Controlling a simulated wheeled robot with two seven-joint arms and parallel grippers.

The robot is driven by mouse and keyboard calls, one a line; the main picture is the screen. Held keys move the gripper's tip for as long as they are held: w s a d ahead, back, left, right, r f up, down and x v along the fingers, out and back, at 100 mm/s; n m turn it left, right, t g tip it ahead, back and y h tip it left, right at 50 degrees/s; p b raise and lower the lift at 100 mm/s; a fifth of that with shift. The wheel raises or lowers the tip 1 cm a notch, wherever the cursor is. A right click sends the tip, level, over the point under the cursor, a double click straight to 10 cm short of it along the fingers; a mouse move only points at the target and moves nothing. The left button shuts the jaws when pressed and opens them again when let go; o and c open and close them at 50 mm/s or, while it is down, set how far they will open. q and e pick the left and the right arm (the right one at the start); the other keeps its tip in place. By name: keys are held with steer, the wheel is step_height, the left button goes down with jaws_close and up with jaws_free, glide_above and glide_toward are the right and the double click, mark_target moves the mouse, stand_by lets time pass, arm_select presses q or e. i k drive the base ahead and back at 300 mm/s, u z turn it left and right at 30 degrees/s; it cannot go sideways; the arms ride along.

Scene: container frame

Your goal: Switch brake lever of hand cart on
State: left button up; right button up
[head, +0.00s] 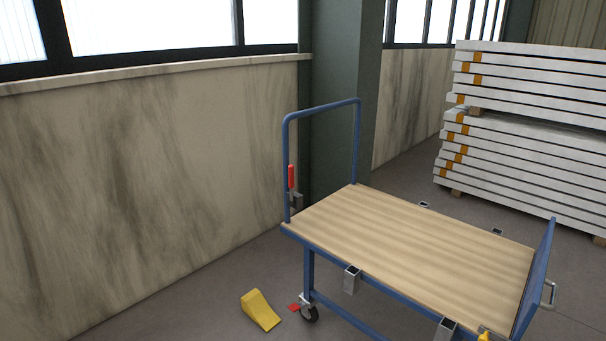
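The hand cart stands on the floor right of centre, with a wooden deck (420,245) and a blue tubular push handle (322,107) at its far left end. A lever with a red grip (291,177) sits on the handle's near post and points upward. A small grey bracket (296,201) is at its base. A red pedal-like piece (294,308) is beside the caster wheel (310,314) under the near left corner. Neither of my grippers is in view.
A yellow wedge (260,310) lies on the floor left of the caster. A stained wall (150,170) and a green pillar (340,90) stand behind the cart. Stacked white panels (530,130) are at the right back. A blue end panel (535,280) closes the cart's right end.

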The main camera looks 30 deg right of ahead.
mark_target(290, 175)
steer(key=z, duration=0.45)
steer(key=i, duration=0.5)
steer(key=z, duration=0.6)
steer(key=k, duration=0.45)
steer(key=u, duration=1.1)
steer(key=i, duration=1.2)
steer(key=z, duration=0.45)
steer(key=i, duration=1.2)
steer(key=z, duration=0.9)
